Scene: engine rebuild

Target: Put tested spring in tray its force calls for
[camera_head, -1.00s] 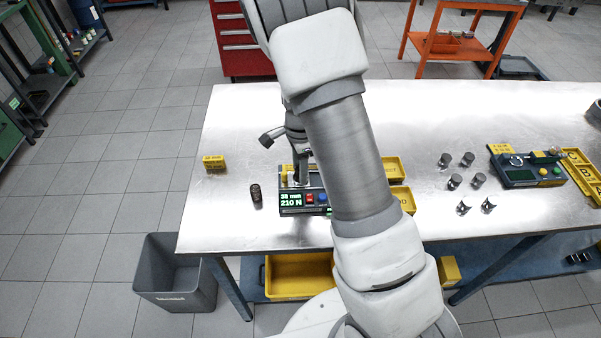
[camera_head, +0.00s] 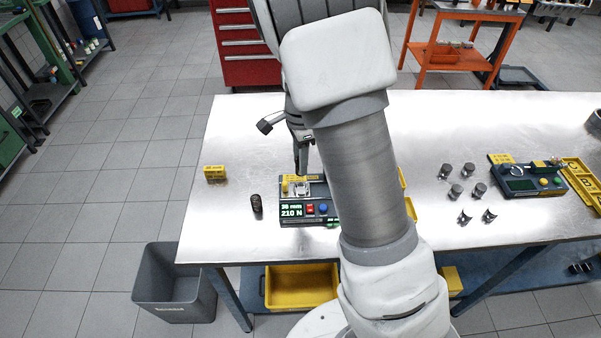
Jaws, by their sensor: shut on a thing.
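The spring tester (camera_head: 292,219) stands on the steel bench, and its green display reads 210 N with a mm value above. My gripper (camera_head: 301,172) is above the back of the tester, pointing down. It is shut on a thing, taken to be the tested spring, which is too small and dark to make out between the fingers. A dark coil spring (camera_head: 257,204) stands upright on the bench left of the tester. Yellow trays (camera_head: 411,209) lie right of the tester, mostly hidden behind my arm; their labels cannot be read.
Several metal parts (camera_head: 455,191) and a second test device (camera_head: 520,184) are to the right. A grey bin (camera_head: 172,290) and a yellow crate (camera_head: 300,288) are below.

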